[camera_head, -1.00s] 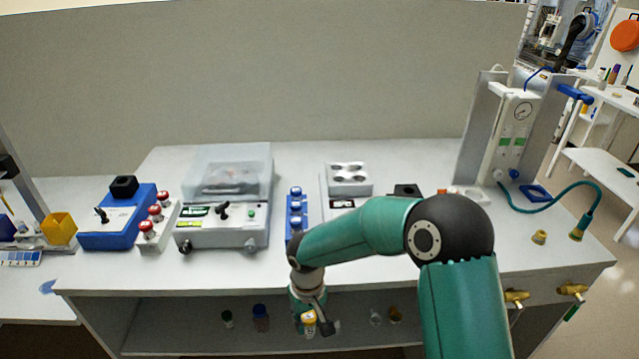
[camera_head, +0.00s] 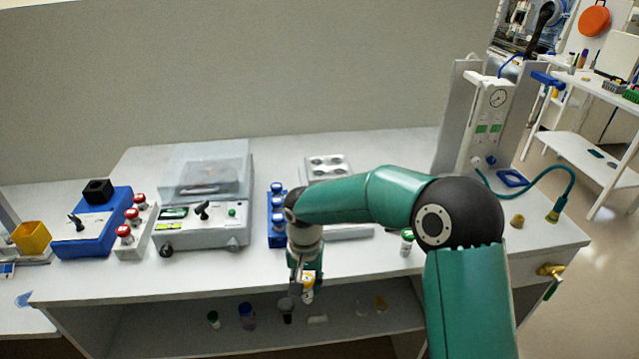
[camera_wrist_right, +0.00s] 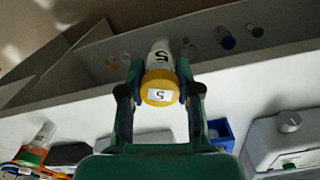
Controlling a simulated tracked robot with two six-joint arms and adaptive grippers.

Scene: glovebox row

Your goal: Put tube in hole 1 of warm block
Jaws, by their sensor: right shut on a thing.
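My right gripper (camera_head: 306,284) is shut on a tube with a yellow cap (camera_head: 308,278), in front of the bench's front edge. In the right wrist view the tube's yellow cap (camera_wrist_right: 160,87) is marked 5 and sits between the two fingers, with its clear body beyond. The warm block appears to be the grey block with several round holes (camera_head: 327,166) at the back middle of the bench. My right forearm hides part of its base. The hole numbers are too small to read. My left gripper is not in view.
A blue rack with blue-capped tubes (camera_head: 277,214) stands left of my forearm. A green-capped tube (camera_head: 406,238) stands beside my elbow. Bottles (camera_head: 247,316) stand on the lower shelf.

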